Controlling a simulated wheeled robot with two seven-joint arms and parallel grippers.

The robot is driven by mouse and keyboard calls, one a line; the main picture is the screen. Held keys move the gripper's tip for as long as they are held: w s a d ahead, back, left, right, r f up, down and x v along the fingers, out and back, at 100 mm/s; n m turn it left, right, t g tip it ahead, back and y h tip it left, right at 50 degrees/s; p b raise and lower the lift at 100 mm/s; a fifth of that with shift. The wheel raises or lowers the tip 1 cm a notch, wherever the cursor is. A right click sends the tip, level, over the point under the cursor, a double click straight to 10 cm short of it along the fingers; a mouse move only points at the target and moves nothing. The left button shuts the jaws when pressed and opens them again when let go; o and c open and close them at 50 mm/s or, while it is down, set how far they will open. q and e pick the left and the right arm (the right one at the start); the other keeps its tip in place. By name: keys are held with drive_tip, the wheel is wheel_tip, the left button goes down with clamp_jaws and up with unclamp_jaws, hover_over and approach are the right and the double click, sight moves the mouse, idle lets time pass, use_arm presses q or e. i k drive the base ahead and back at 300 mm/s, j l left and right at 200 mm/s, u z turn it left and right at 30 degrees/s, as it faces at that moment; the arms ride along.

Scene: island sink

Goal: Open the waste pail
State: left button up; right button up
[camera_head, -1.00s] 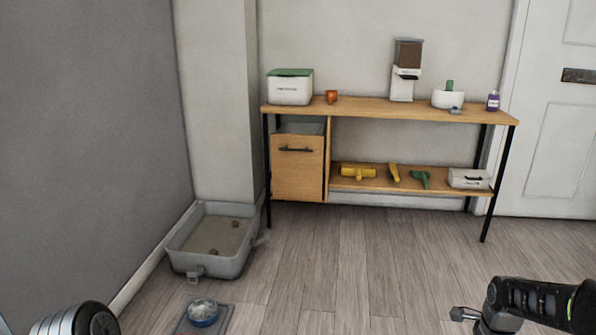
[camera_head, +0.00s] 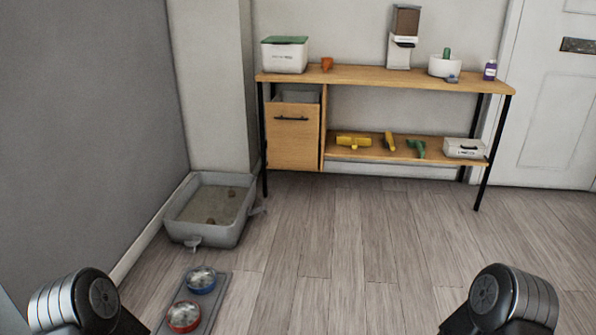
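A wooden-fronted pull-out unit (camera_head: 293,137) with a dark horizontal handle (camera_head: 291,118) hangs at the left end of the shelf table. A grey bin rim (camera_head: 299,97) shows above its front, so it looks like the waste pail; I cannot see inside it or tell how far out it stands. A white box with a green lid (camera_head: 284,55) sits on the tabletop above it. My two arms show only at the bottom left and bottom right, well short of the unit. Neither gripper's fingers are in view.
A grey litter tray (camera_head: 211,237) stands on the floor left of the unit. A blue bowl (camera_head: 201,278) and a red bowl (camera_head: 183,315) sit on a mat nearer me. The wooden floor (camera_head: 345,240) before the table is clear.

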sight(296, 128)
drive_tip(key=i+l, duration=0.2)
drive_tip(key=i, duration=1.4)
drive_tip(key=i+l+z, duration=0.15)
drive_tip(key=i, duration=1.5)
